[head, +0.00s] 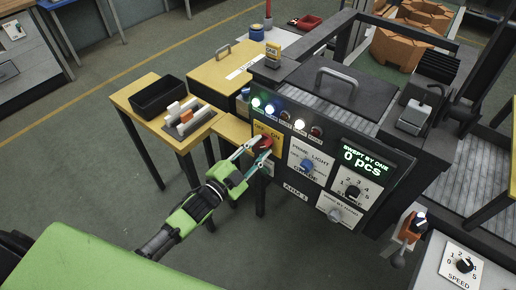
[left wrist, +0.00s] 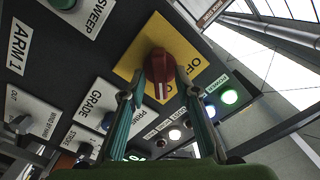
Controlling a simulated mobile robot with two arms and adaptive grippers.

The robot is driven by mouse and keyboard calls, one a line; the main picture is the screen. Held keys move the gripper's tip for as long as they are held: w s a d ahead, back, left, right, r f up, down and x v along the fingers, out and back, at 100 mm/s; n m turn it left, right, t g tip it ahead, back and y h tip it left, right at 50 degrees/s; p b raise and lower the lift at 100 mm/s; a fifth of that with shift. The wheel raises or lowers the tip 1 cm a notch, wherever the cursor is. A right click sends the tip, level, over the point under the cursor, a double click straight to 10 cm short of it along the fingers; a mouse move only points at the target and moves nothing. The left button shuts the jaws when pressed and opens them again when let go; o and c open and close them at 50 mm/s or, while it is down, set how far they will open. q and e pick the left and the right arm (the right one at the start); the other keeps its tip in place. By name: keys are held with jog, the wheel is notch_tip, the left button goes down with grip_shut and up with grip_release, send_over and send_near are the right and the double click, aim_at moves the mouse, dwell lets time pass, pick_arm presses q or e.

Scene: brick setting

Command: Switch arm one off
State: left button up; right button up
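A red rotary knob (head: 264,144) sits on a yellow OFF/ON plate (head: 258,131) on the dark front panel. In the left wrist view the red knob (left wrist: 160,66) carries a white mark pointing down the picture, and OFF is printed on the yellow plate (left wrist: 134,60) to its right. The other lettering is partly hidden. My left gripper (head: 256,151) is at the knob. In the left wrist view its two teal fingers (left wrist: 161,88) are apart, one on each side of the knob's lower part; I cannot tell whether they touch it. My right gripper is not in view.
The ARM 1 label (left wrist: 19,48) is on the panel. Nearby are a blue GRADE knob (head: 307,165), a STROKE dial (head: 352,191), lit lamps (head: 269,109) and a counter display (head: 363,160). A yellow table with a black bin (head: 158,96) stands left. An orange-handled lever (head: 411,228) is at right.

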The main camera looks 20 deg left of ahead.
pick_arm(q)
jog(key=c, duration=0.6)
grip_shut()
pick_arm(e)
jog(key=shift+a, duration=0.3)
pick_arm(q)
jog(key=shift+n, duration=0.3)
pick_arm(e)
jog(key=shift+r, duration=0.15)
pick_arm(q)
jog(key=n+p, duration=0.1)
jog(key=n, duration=0.1)
jog(key=shift+n, duration=0.4)
jog(key=n, duration=0.4)
jog(key=shift+a+n+p, duration=0.1)
jog(key=shift+n+p, duration=0.2)
jog(key=n, duration=0.5)
jog(key=shift+a+n+b, duration=0.1)
jog(key=shift+n+b, duration=0.25)
jog(key=shift+n, duration=2.05)
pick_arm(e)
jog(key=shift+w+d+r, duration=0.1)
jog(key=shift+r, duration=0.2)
